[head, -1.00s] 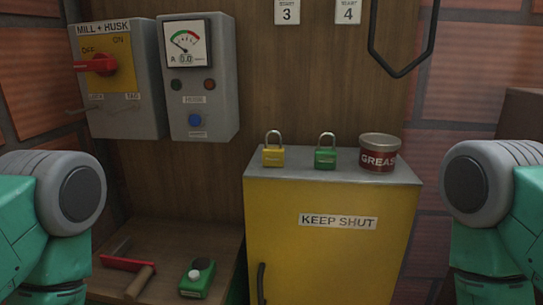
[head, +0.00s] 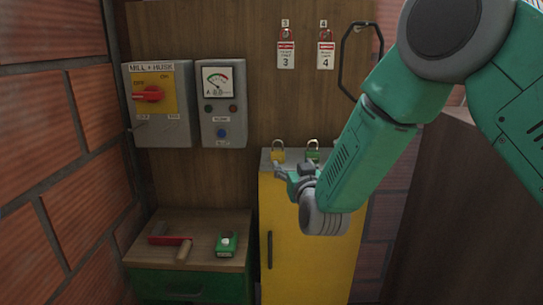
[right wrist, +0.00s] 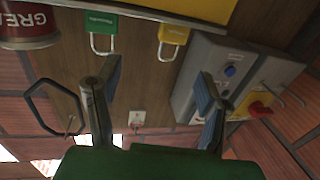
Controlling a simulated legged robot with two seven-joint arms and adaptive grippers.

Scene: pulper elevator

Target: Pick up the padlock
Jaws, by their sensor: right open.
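Two padlocks stand upright on top of the yellow cabinet (head: 300,225): a yellow one (head: 278,155) on the left and a green one (head: 313,154) on the right. My right gripper (head: 281,170) is in front of the cabinet's upper edge, close to the yellow padlock in the picture. In the right wrist view, which is upside down, my right gripper (right wrist: 160,75) is open and empty. There the yellow padlock (right wrist: 173,36) and green padlock (right wrist: 101,22) lie beyond the fingertips, apart from them. My left gripper is out of view.
Red lockout tags 3 (head: 286,55) and 4 (head: 325,55) hang above. Switch boxes (head: 222,105) are at left. A low bench (head: 205,222) holds tools.

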